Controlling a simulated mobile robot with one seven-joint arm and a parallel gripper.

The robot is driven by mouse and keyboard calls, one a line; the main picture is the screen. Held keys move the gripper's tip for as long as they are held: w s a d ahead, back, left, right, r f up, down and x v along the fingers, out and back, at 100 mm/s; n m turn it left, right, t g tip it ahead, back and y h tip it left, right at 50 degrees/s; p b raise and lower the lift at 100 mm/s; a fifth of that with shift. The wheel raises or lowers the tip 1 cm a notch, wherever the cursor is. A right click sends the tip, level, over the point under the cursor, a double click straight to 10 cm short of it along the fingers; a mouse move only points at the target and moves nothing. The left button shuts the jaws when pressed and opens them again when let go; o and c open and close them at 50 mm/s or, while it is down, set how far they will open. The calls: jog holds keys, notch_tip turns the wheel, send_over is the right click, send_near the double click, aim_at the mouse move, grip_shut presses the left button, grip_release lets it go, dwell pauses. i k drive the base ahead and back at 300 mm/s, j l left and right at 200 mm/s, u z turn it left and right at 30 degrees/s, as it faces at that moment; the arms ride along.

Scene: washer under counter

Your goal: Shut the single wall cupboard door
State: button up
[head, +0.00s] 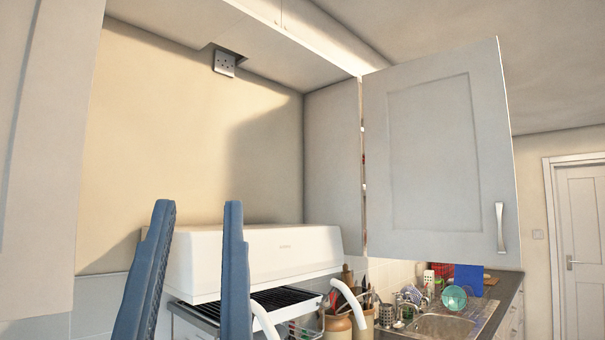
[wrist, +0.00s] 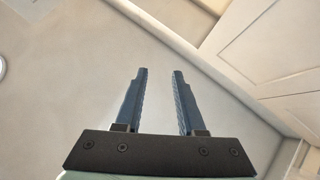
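The wall cupboard door (head: 435,150) is a pale grey panel with a recessed centre and a metal bar handle (head: 500,228) near its lower right edge. It stands swung open, and a narrow gap shows at its left edge beside the cupboard side (head: 333,165). A pale panelled door or cabinet front also shows at the upper right of the wrist view (wrist: 285,50); I cannot tell if it is the same door. My gripper (head: 198,215) is open and empty, to the left of the door and apart from it. Its fingers also show in the wrist view (wrist: 160,72).
A white cooker hood or grill unit (head: 255,258) is behind my gripper. Utensil jars (head: 340,318), a sink (head: 440,325) and dishes stand on the counter below the door. Another pale cupboard panel (head: 45,150) is at the far left. A room door (head: 583,235) is at the right.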

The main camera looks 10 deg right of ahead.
aim_at(441, 184)
jog(key=i+l, duration=0.2)
jog(key=l, duration=0.2)
jog(key=i+l, duration=0.15)
jog(key=l, duration=0.25)
jog(key=i+l, duration=0.2)
jog(key=l, duration=0.2)
jog(key=i+l, duration=0.15)
jog(key=l, duration=0.25)
jog(key=i+l+z, duration=0.1)
jog(key=l, duration=0.3)
jog(key=i+l, duration=0.5)
jog(key=l, duration=0.25)
